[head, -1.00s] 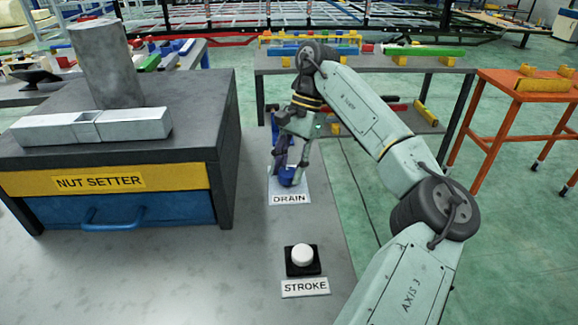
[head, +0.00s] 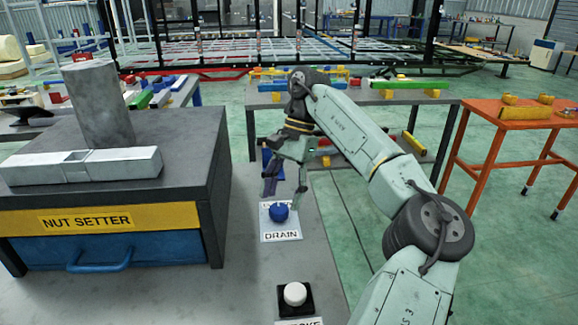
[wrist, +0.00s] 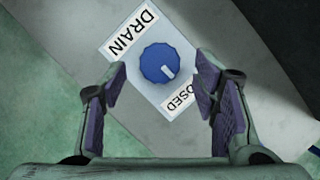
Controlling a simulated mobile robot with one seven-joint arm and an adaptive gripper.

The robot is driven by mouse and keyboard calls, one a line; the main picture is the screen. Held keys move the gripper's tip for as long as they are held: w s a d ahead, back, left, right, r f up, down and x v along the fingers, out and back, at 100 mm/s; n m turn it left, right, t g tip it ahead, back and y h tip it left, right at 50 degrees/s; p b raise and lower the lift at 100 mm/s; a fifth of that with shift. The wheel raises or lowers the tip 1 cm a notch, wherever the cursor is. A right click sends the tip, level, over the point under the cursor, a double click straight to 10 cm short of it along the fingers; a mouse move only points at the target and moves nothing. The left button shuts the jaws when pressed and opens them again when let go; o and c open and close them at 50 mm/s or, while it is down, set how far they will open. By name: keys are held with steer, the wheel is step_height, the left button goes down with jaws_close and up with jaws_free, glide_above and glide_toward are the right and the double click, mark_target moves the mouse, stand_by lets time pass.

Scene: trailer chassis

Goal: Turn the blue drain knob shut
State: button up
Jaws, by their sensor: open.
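The blue drain knob (head: 279,213) sits on a white plate (head: 281,235) marked DRAIN on the grey bench top. In the wrist view the knob (wrist: 158,61) shows whole, with its white pointer mark toward the partly hidden label reading "OSED" (wrist: 182,96). My gripper (head: 285,190) is open and empty, just behind and above the knob in the head view. In the wrist view its purple-padded fingers (wrist: 161,70) are on either side of the knob in the picture, with a gap to each side. No finger visibly touches the knob.
A white button (head: 295,294) on a black base stands nearer on the bench. The nut setter box (head: 110,235) with a blue drawer is at left. A parts table (head: 350,95) and an orange table (head: 510,118) stand beyond. The bench around the knob is mostly clear.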

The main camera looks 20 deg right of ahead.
steer(key=v, duration=0.9)
steer(key=shift+r, duration=0.15)
